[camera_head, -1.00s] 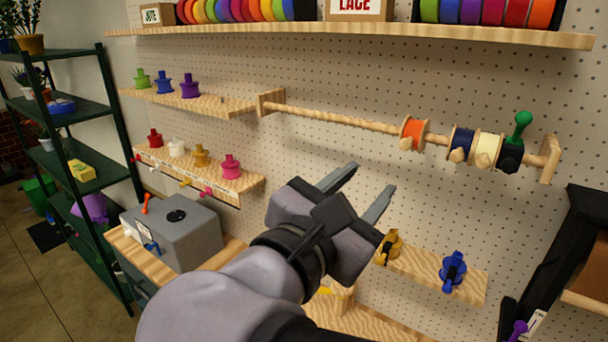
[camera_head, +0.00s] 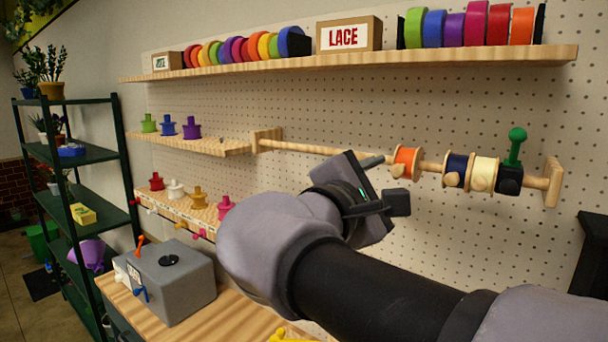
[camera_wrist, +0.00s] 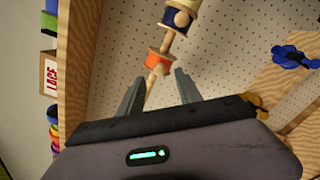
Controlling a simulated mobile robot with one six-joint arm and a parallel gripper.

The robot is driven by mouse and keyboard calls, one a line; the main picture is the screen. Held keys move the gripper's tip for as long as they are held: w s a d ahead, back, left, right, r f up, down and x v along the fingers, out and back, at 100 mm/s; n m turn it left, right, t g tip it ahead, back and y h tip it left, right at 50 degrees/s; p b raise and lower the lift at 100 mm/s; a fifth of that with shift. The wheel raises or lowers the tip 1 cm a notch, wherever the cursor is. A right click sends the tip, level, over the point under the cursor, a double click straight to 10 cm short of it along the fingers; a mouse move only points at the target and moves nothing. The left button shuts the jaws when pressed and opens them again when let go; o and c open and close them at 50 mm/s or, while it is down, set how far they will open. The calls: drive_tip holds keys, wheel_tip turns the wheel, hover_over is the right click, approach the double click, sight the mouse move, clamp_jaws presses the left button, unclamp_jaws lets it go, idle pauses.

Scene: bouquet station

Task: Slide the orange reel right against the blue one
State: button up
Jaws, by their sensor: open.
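The orange reel (camera_head: 406,161) sits on the wooden rod (camera_head: 300,147), with a wooden knob on its front. The dark blue reel (camera_head: 457,170) is to its right on the same rod, with a gap of bare rod between them. My gripper (camera_head: 385,170) is just left of the orange reel in the head view, its body hiding part of the rod. In the wrist view the open fingers (camera_wrist: 157,88) stand either side of the rod, and the orange reel (camera_wrist: 160,62) lies just beyond the fingertips. The blue reel (camera_wrist: 177,19) is farther along. The gripper holds nothing.
A cream reel (camera_head: 483,174) and a black stop with a green handle (camera_head: 515,148) stand right of the blue reel, before the rod's end bracket (camera_head: 553,182). A shelf (camera_head: 350,62) of ribbon rolls runs above. A lower shelf (camera_head: 200,143) holds small spools at left.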

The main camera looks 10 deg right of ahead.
sight(395, 173)
drive_tip(key=x, duration=0.5)
drive_tip(key=shift+w+d, duration=0.25)
drive_tip(key=shift+w, duration=0.05)
drive_tip(key=shift+c, duration=0.2)
clamp_jaws()
idle(0.9)
